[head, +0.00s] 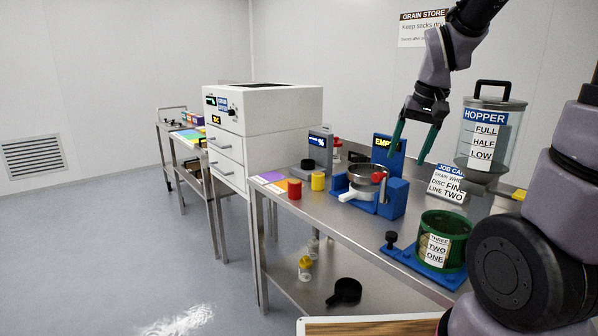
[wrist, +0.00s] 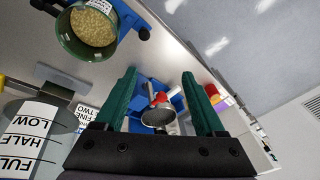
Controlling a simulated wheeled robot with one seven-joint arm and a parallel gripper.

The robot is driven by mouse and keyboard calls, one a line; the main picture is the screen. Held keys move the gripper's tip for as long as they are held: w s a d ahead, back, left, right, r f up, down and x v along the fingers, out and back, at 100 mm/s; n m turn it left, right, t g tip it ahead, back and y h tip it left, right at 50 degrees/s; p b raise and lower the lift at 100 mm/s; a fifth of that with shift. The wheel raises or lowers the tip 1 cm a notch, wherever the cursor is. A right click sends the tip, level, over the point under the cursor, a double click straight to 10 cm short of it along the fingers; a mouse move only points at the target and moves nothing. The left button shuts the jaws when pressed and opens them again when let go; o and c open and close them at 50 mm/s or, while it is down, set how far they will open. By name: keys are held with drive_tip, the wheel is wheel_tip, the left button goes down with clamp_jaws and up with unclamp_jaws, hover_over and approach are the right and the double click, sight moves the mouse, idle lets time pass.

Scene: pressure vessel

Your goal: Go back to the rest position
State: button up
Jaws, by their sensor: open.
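My gripper (head: 408,157) hangs from the arm above the right part of the steel bench (head: 340,225). Its two green fingers are apart, with nothing between them, and they also show in the wrist view (wrist: 159,75). Beyond and below them is a blue stand (head: 390,197) holding a round metal pan (head: 366,174) with a red part. The pan also shows between the fingers in the wrist view (wrist: 157,117). My gripper is clear of the stand and of the bench top.
The clear hopper (head: 490,135) stands close to the right of my gripper. A green grain-filled container (wrist: 92,28), also in the head view (head: 443,240), sits at the bench's front. A job card (head: 448,184) stands behind it. A white drawer cabinet (head: 262,125) stands left. Open floor (head: 120,240) lies left.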

drive_tip(key=s+r+m+t, duration=0.1)
drive_tip(key=s+r+t, duration=0.3)
drive_tip(key=s+r, duration=0.7)
drive_tip(key=shift+s+a+y, duration=0.2)
drive_tip(key=shift+a+y, duration=0.1)
drive_tip(key=shift+a, duration=0.15)
idle(0.5)
